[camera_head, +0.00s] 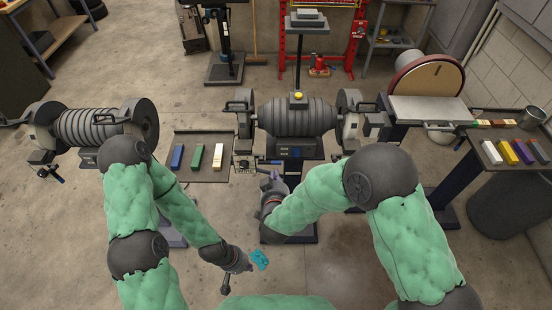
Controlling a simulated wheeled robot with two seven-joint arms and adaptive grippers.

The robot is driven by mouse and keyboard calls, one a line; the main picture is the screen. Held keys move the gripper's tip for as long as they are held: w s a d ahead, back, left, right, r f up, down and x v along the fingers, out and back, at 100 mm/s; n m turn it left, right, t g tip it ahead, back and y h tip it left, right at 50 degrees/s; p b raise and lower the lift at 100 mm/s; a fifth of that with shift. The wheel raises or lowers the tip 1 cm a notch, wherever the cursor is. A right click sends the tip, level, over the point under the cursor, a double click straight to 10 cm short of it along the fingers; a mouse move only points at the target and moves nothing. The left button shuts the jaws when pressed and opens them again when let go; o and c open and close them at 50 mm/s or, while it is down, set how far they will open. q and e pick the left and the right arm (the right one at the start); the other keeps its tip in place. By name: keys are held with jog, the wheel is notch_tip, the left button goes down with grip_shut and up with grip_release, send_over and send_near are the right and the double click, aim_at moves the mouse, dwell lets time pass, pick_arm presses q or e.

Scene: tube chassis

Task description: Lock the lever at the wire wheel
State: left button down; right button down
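The bench grinder (297,117) stands in the middle on a pedestal, with a guarded wheel housing (243,113) on its left and another (348,112) on its right. I cannot tell which holds the wire wheel. Small metal fittings (244,162) sit below the left housing; the lever is too small to make out for certain. My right gripper (271,180) is just below these fittings, in front of the pedestal; its fingers are small, and contact is unclear. My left gripper (245,271) hangs low over the floor, away from the grinder, with a teal patch (259,260) beside it.
A tray (209,174) with blue, green and white bars is left of the grinder. A ribbed drum machine (92,128) stands farther left. A disc sander (429,82) and a side table (527,171) with coloured bars are at right. Floor in front is open.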

jog(key=shift+r, duration=0.1)
dwell(0.3)
jog(key=b, duration=0.2)
send_over(276, 164)
jog(key=s, duration=0.3)
notch_tip(276, 164, down, 4)
jog(key=shift+w+a+f, duration=0.1)
jog(key=shift+w+f, duration=0.05)
jog(key=shift+f, duration=0.5)
jog(key=shift+w+a+f, duration=0.1)
jog(key=shift+w+f, duration=0.05)
jog(key=shift+f, duration=0.45)
jog(key=shift+w+f, duration=0.25)
jog(key=shift+f, duration=0.25)
jog(key=shift+b, duration=0.3)
jog(key=shift+d+f+m+b, duration=0.15)
jog(key=shift+f+m+b, duration=0.15)
jog(key=shift+b, duration=0.2)
